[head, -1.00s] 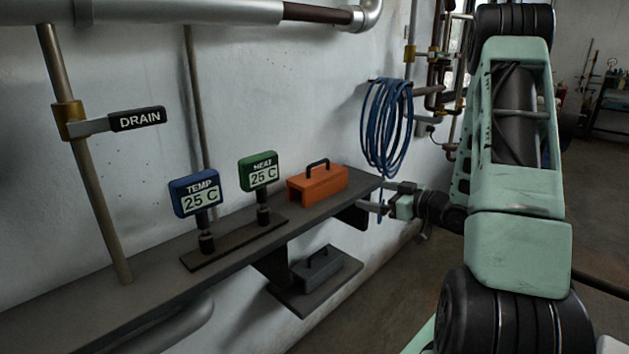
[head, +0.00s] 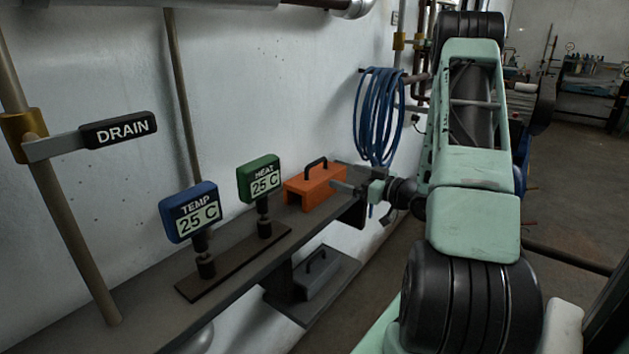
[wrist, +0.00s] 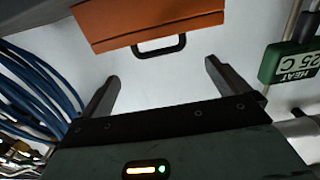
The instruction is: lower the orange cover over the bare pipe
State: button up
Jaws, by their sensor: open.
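The orange cover (head: 314,190) sits on the wall shelf, an open-ended channel with a black handle on top. In the wrist view the cover (wrist: 150,20) is at the top, its black handle (wrist: 160,49) just beyond the fingertips and roughly between them. My gripper (head: 340,184) is at the cover's right end in the head view. In the wrist view my gripper (wrist: 162,69) is open and empty. The bare pipe (head: 308,3) looks like the dark brown stretch between silver lagging at the top edge; most of it is cut off.
The blue TEMP (head: 190,212) and green HEAT (head: 260,178) gauges stand on the shelf (head: 120,325) left of the cover. A DRAIN lever (head: 118,130) sticks out from a vertical pipe. A blue hose coil (head: 379,115) hangs behind my gripper. A grey handled cover (head: 316,273) lies on a lower shelf.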

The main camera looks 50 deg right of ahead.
aim_at(316, 164)
jog(key=w, duration=0.4)
jog(key=w+p, duration=0.1)
jog(key=w, duration=0.6)
jog(key=shift+w+a+r+p, duration=0.1)
jog(key=shift+w+a+p, duration=0.25)
jog(key=shift+w+a, duration=0.05)
jog(key=c, duration=1.2)
